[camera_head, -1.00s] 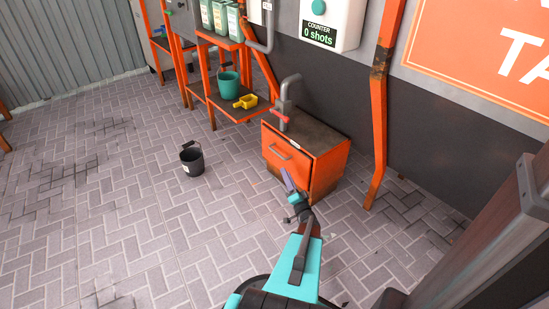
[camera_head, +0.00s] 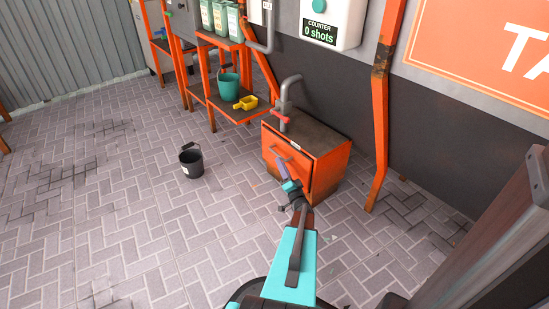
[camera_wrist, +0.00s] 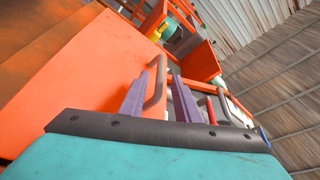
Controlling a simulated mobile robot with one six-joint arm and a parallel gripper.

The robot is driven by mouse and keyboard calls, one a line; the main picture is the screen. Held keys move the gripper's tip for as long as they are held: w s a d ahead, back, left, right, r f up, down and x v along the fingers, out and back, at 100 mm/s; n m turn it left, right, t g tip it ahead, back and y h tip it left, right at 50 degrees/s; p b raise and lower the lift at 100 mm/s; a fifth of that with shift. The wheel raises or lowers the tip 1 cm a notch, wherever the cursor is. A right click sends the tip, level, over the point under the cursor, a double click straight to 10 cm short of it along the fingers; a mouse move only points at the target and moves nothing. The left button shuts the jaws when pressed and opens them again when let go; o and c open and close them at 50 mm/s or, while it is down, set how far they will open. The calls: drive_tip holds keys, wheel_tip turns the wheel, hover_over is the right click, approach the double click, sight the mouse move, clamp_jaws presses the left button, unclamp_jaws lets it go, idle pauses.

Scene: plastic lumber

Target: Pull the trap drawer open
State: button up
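The trap drawer is the orange front (camera_head: 295,170) of a low cabinet (camera_head: 330,165) with a dark top, under a grey pipe with a red lever. I see no clear opening at its front. In the wrist view the drawer front (camera_wrist: 85,85) fills the left, with a grey bar handle (camera_wrist: 160,85) on it. My gripper (camera_head: 284,170) is at the drawer front, partly covering the handle in the head view. In the wrist view my gripper's purple fingers (camera_wrist: 166,72) are apart, with the handle showing between them. Contact with the handle is unclear.
A black bucket (camera_head: 191,160) stands on the brick floor left of the cabinet. A shelf left of the cabinet holds a green bucket (camera_head: 228,86) and a yellow scoop (camera_head: 246,103). An orange post (camera_head: 380,130) stands to the right. The floor in front is clear.

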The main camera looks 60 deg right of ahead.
sight(276, 153)
drive_tip(key=b+x, duration=0.2)
drive_tip(key=x, duration=0.4)
drive_tip(key=shift+w+d, duration=0.2)
drive_tip(key=shift+w+d+r, duration=0.2)
drive_tip(key=shift+w+d, duration=0.05)
drive_tip(key=shift+w, duration=0.05)
drive_tip(key=shift+c, duration=0.4)
